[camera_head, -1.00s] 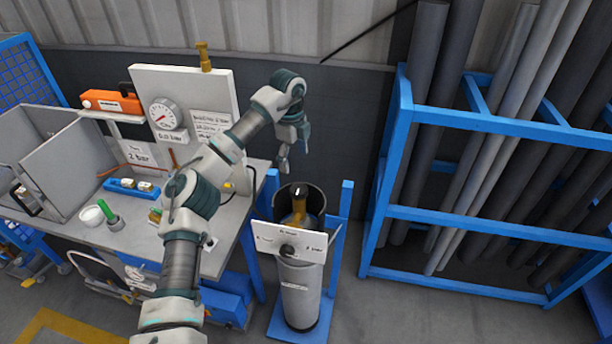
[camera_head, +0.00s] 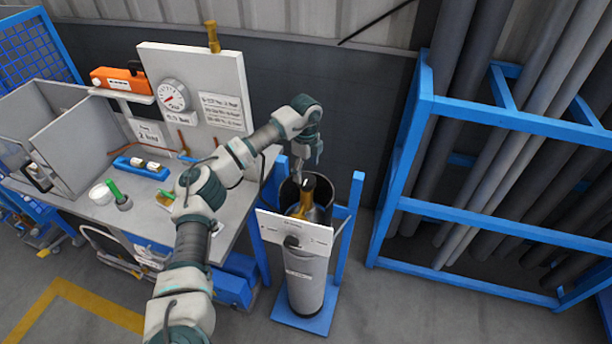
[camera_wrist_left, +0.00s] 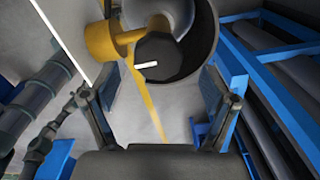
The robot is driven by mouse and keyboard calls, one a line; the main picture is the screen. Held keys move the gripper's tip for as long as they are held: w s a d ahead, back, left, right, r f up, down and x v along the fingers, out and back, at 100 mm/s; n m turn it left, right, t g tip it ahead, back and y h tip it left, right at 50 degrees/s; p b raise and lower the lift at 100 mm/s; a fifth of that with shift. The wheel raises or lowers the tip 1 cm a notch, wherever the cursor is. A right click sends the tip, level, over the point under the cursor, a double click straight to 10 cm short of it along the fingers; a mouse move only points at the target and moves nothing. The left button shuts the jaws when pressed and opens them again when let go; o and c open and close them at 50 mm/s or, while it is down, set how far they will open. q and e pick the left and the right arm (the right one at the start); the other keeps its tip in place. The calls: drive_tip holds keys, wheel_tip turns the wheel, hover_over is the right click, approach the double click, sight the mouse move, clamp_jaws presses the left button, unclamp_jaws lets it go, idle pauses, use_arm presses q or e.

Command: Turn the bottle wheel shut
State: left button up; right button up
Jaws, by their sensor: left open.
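The grey gas bottle (camera_head: 305,283) stands upright in a blue stand behind a white panel (camera_head: 294,232). Its brass valve (camera_head: 303,204) with a dark wheel on top (camera_head: 309,182) sits inside an open dark collar. In the left wrist view the dark wheel (camera_wrist_left: 158,58) with a white mark lies just beyond my fingertips, with the brass valve body (camera_wrist_left: 103,42) to its left. My left gripper (camera_head: 297,166) is above the collar, pointing down; in the wrist view its two fingers (camera_wrist_left: 160,85) are spread on either side of and short of the wheel. My right gripper is not in view.
The workbench (camera_head: 140,215) with a gauge panel (camera_head: 212,125) is left of the bottle. A blue rack of pipes (camera_head: 480,225) stands to the right. Blue posts (camera_head: 350,225) flank the bottle. Floor is clear between stand and rack.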

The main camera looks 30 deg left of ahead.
sight(306, 179)
use_arm(q)
wheel_tip(306, 179, down, 2)
drive_tip(key=shift+s+f, duration=0.1)
drive_tip(key=shift+f, duration=0.1)
drive_tip(key=shift+d+f, duration=0.15)
drive_tip(key=shift+f, duration=0.4)
drive_tip(key=c, duration=1.2)
drive_tip(key=shift+o, duration=0.2)
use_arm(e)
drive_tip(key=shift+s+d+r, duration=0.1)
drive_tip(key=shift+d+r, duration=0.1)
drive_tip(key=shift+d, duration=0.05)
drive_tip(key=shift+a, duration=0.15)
